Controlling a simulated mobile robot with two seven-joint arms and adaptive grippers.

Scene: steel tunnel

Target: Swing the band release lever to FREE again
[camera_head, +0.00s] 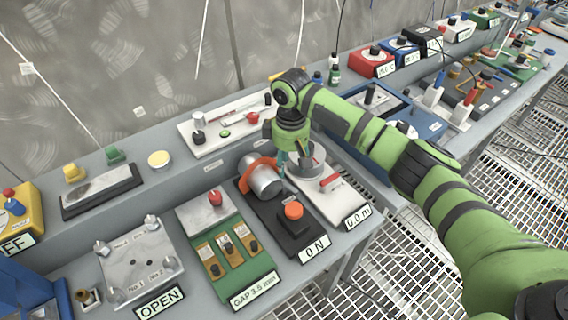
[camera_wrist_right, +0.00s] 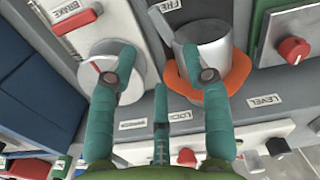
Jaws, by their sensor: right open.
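A dark unit (camera_head: 268,210) on the bench carries a silver cylinder (camera_head: 265,182) with an orange band (camera_head: 258,166) around it, also in the right wrist view (camera_wrist_right: 205,50). A label starting "FRE" (camera_wrist_right: 167,5) is on this unit. My right gripper (camera_head: 283,166) is open and empty, pointing down beside the cylinder. In the right wrist view one finger overlaps the cylinder and band, another a grey dial; contact is unclear. My left gripper is not in view.
A white unit right of the dark one has a red lever (camera_head: 330,181) labelled "BRAKE" in the right wrist view. An orange button (camera_head: 293,211) stands at the front. A green gap unit (camera_head: 245,276) and a metal plate (camera_head: 139,261) are to the left. A grey wall is behind.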

